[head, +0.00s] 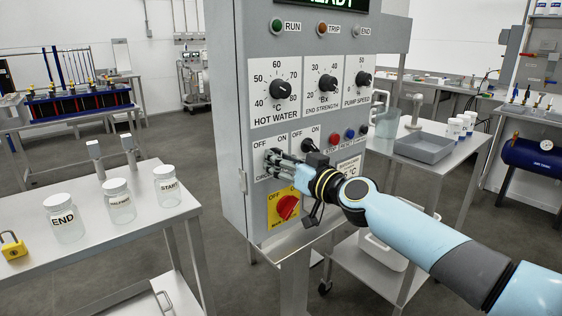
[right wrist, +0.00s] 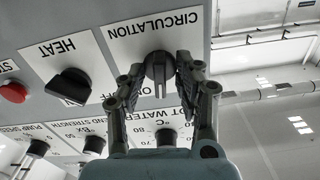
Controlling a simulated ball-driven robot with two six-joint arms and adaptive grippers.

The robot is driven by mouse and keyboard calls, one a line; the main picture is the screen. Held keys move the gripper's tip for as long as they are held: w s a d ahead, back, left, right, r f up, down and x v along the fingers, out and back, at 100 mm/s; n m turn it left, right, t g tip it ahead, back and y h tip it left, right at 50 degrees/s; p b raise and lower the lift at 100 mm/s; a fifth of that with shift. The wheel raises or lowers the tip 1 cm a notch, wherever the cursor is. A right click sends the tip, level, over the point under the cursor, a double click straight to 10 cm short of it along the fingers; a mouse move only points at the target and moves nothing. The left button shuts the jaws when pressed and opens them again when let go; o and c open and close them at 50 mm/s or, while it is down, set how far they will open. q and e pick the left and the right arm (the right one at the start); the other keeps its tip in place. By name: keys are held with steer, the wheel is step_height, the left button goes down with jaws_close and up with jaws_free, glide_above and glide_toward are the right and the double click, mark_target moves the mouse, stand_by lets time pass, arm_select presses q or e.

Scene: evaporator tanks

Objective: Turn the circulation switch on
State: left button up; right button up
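The CIRCULATION switch is a black rotary knob (right wrist: 158,68) on a white plate, seen upside down in the right wrist view. My right gripper (right wrist: 161,66) has one finger on each side of the knob. The fingers stand apart with narrow gaps at the knob, so it looks open around it; contact is not clear. My left gripper is not in view.
The HEAT knob (head: 309,145) sits close to the right of my gripper, and a red main switch (head: 288,207) on yellow is below. Dials (head: 279,89) are above. Small buttons (head: 350,134) are further right. A table with jars (head: 65,222) stands left of the cabinet (head: 225,130).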

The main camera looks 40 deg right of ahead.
jaws_close()
steer(key=shift+m, duration=3.6)
steer(key=shift+o, duration=0.6)
jaws_free()
